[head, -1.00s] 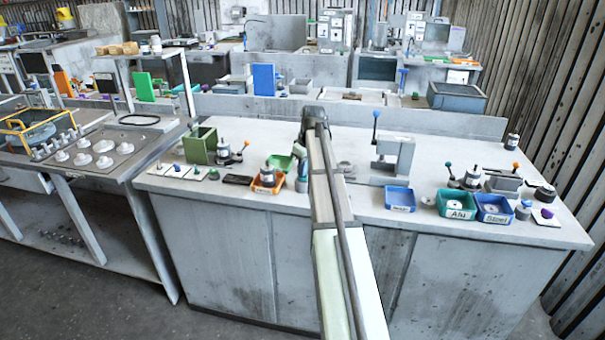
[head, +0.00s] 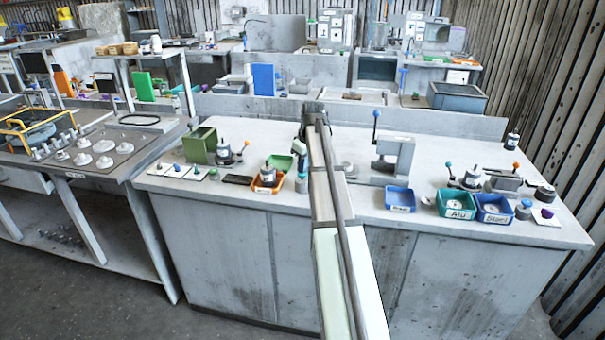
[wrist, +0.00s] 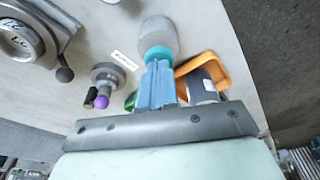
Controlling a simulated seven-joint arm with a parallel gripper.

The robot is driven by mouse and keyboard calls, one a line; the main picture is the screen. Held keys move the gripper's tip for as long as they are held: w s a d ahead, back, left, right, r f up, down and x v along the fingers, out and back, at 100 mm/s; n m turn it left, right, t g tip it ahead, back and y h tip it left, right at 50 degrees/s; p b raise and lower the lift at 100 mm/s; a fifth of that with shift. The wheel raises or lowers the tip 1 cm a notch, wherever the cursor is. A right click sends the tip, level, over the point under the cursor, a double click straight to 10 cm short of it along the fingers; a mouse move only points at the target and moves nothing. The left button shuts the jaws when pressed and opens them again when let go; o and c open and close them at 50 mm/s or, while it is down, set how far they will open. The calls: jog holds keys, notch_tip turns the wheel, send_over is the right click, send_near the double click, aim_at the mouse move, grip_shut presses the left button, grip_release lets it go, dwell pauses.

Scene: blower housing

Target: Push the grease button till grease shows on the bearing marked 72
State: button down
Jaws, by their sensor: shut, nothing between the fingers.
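My gripper (wrist: 158,88) is shut and empty, its blue fingers pointing at the teal cap (wrist: 158,54) of a grey cylinder (wrist: 158,32) on the bench. The fingertips overlap the cap; I cannot tell whether they press it. This cylinder, blue-topped, also stands beside my arm in the head view (head: 301,185). In the wrist view a metal ring part (wrist: 18,40) at upper left carries dark marks that I cannot read surely as a number. A round grey part (wrist: 106,75) with a purple knob (wrist: 102,102) is left of the fingers. I cannot make out grease.
An orange tray (wrist: 221,62) with a dark cylinder (wrist: 202,86) is close right of the fingers. A small white label (wrist: 124,60) lies left of the cap. In the head view a green box (head: 201,146) stands left and a blue tray (head: 399,199) right.

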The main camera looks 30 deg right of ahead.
jog(key=shift+f, duration=0.7)
jog(key=shift+r, duration=0.7)
dwell(0.5)
jog(key=shift+r, duration=3)
